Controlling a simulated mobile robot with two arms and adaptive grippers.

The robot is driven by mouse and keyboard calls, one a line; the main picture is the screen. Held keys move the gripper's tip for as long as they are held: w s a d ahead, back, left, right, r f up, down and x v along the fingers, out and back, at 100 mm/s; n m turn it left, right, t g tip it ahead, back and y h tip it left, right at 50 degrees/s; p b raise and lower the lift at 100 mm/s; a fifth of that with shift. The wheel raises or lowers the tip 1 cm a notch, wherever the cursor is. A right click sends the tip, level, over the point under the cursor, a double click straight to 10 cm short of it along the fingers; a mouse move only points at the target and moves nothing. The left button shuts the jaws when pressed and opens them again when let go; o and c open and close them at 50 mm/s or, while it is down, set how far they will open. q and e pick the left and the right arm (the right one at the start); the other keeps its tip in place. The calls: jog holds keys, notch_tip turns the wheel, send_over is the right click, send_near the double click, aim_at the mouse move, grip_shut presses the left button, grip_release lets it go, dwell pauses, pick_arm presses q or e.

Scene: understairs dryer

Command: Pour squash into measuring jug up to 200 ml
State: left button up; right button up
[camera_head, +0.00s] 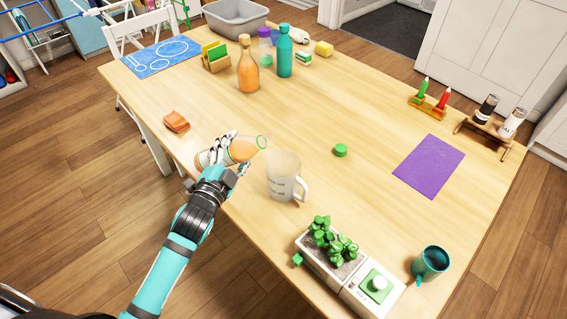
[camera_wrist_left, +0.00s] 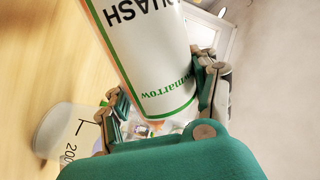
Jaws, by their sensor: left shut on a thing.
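My left gripper (camera_head: 236,150) is shut on the squash bottle (camera_head: 243,149), holding it tilted well over above the near table edge. The bottle has a white label with green trim and orange liquid near its neck. Its open, green-ringed mouth points right, close to the upper left of the measuring jug's rim; no stream is visible. The clear measuring jug (camera_head: 284,178) stands upright, handle to the right; its fill cannot be told. In the left wrist view the bottle label (camera_wrist_left: 145,50) fills the middle, and the jug (camera_wrist_left: 68,130) shows a "200" mark. My right gripper is out of view.
A green cap (camera_head: 341,150) lies right of the jug on the table (camera_head: 345,105). A planter (camera_head: 330,252) and teal mug (camera_head: 430,262) stand at lower right. An orange block (camera_head: 176,121) lies left of the gripper. An orange-filled bottle (camera_head: 248,72) and teal bottle (camera_head: 285,55) stand behind.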

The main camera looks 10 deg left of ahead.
aim_at(231, 147)
pick_arm(q)
jog(key=shift+a+f+m+b, duration=0.35)
jog(key=shift+f+m+b, duration=0.3)
jog(key=shift+m+b, duration=0.4)
dwell(0.4)
jog(key=shift+a+r+m, duration=0.2)
jog(key=shift+r+m, duration=0.45)
dwell(0.7)
jog(key=shift+d+r+m+p, duration=0.5)
jog(key=shift+r+m+p, duration=0.35)
jog(key=shift+p, duration=0.35)
jog(key=shift+r+m+y+p, duration=0.3)
jog(key=shift+r+m+p, duration=0.45)
jog(key=shift+p, duration=0.25)
dwell(3.0)
